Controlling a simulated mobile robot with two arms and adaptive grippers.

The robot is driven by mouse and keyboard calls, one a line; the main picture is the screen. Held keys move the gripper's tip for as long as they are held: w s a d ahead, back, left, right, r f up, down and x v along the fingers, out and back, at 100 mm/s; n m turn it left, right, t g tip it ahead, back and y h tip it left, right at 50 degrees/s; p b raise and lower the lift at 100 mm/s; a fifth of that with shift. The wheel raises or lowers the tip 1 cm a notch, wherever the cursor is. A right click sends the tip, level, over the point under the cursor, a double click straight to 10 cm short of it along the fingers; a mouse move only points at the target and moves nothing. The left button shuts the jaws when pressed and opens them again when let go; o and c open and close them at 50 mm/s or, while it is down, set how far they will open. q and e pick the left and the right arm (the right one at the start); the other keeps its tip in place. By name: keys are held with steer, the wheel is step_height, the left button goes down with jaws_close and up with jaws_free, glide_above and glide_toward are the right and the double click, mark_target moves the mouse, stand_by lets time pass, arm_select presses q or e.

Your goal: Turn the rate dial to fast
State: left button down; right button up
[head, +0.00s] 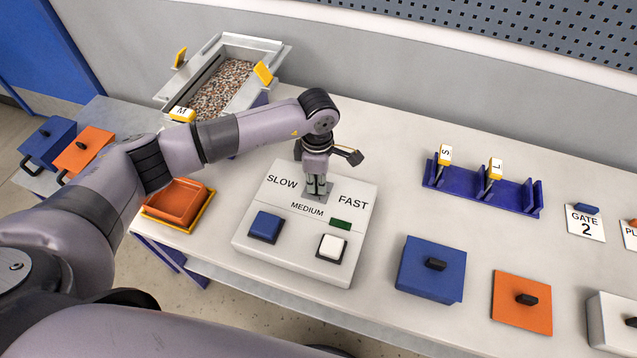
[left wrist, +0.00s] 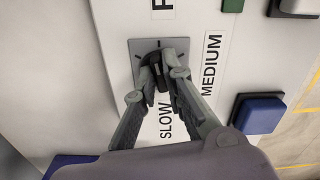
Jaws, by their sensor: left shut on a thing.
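The control box (head: 362,207) stands on the table with the labels SLOW at its left, MEDIUM at its front and FAST at its right around the rate dial. My left gripper (head: 317,188) points down at the dial and hides most of it in the head view. In the left wrist view my left gripper (left wrist: 158,75) is shut on the dark dial knob (left wrist: 155,62), one finger on each side. The knob sits on a grey square plate (left wrist: 136,48) with tick marks. Which mark it points to is hard to tell. My right gripper is out of view.
The box also has a blue button (head: 266,225), a white button (head: 331,246) and a dark green window (head: 340,223). A blue lever rack (head: 470,192), a blue block (head: 430,268) and an orange block (head: 522,302) stand to the right. An orange tray (head: 178,202) is at left.

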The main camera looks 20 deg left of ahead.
arm_select(q)
steer(key=shift+n, duration=0.3)
steer(key=shift+n, duration=1.3)
steer(key=shift+n, duration=1.4)
steer(key=shift+n, duration=1.2)
steer(key=c, duration=1.6)
jaws_free()
